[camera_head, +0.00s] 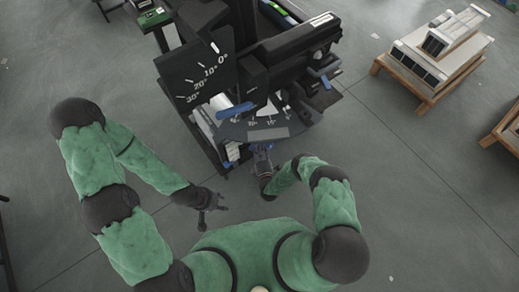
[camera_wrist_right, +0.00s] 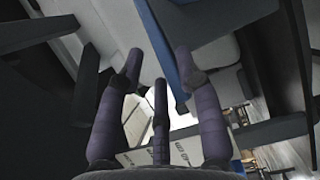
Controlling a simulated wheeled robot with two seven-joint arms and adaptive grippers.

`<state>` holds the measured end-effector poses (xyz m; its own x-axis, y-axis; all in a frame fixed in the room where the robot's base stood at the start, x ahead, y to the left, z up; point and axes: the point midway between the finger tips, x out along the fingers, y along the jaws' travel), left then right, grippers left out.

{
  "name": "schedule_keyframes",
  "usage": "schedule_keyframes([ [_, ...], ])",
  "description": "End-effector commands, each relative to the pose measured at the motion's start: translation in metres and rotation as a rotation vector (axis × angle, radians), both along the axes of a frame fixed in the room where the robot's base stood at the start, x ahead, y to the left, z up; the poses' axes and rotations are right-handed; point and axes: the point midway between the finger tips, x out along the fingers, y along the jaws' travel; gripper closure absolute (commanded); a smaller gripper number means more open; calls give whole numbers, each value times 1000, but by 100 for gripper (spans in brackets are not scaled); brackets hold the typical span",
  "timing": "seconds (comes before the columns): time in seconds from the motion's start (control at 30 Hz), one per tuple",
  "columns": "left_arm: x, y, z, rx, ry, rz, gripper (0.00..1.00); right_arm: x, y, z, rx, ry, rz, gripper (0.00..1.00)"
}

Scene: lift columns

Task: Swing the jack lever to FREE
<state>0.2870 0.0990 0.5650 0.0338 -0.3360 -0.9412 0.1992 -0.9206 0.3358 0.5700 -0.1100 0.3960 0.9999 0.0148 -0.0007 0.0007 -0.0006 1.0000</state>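A dark machine (camera_head: 290,45) stands ahead of me in the head view, with an angle plate (camera_head: 197,70) marked 0° to 30°. A blue lever (camera_head: 234,110) lies over its lower front, above a curved scale. In the right wrist view a blue bar (camera_wrist_right: 168,42) runs between the fingers, close to the right-hand one; contact cannot be told. My right gripper (camera_head: 262,150) is at the machine's front edge, below the scale; its fingers (camera_wrist_right: 160,62) are spread. No FREE mark is readable. My left gripper (camera_head: 213,212) is open and empty, left of the right one and away from the machine.
Another blue handle (camera_head: 326,79) sticks out at the machine's right side. A wooden pallet (camera_head: 430,85) with pale boxes stands at the right, and part of another pallet (camera_head: 508,128) shows at the edge. The grey floor between is clear.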

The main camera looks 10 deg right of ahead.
Motion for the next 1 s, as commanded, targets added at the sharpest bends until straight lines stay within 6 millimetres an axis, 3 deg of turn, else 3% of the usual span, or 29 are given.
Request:
schedule_keyframes([
  [0.17, 0, 0, 0, 0, 0, 0, 60, -13, 0, 0, 1, 1, 0, 65],
  [0.5, 0, 0, 0, 0, 0, 0, 60, -78, -2, -1, 3, 4, -2, 65],
  [0.7, 0, 0, 0, 0, 0, 0, 60, -107, -3, -1, 1, 2, -3, 65],
  [1.0, 0, 0, 0, 0, 0, 0, 60, -120, -2, 0, 0, 0, -1, 65],
])
